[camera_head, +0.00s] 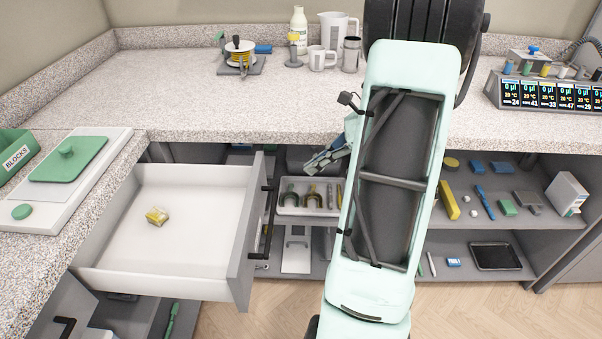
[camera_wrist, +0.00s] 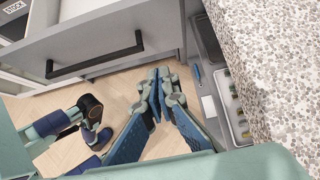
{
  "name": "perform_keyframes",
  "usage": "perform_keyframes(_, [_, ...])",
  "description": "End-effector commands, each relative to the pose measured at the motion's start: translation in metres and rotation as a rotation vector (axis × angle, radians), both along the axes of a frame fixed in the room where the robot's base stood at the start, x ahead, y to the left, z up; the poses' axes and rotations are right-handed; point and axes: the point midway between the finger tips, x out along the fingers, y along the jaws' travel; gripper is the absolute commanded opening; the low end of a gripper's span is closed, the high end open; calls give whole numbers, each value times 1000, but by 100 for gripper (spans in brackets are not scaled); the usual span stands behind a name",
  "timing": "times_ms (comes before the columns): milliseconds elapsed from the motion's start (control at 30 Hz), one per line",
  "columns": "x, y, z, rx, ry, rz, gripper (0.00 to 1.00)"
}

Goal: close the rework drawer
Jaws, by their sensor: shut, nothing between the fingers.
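The rework drawer (camera_head: 245,240) stands pulled out at the left in the head view, its white inside showing. A small yellow item (camera_head: 157,216) lies in it. Its grey front carries a black bar handle (camera_head: 267,222), which also shows in the wrist view (camera_wrist: 95,57). My gripper (camera_head: 312,165) is to the right of the drawer front, near its far end, and apart from the handle. In the wrist view my gripper (camera_wrist: 165,76) has its fingers together and empty, close to the drawer front's lower edge. I cannot tell whether they touch it.
Open shelves under the counter hold a tray of tools (camera_head: 308,211) and a black tray (camera_head: 495,257). A green-lidded board (camera_head: 70,160) lies on the left counter. A mug (camera_head: 318,58) and bottle (camera_head: 299,30) stand at the back. The floor (camera_head: 480,310) in front is clear.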

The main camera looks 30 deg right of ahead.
Motion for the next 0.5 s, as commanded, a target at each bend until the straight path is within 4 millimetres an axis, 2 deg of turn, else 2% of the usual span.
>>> perform_keyframes(400, [35,51,-64,0,3,2,0])
perform_keyframes(500, [46,64,-60,-3,-1,4,0])
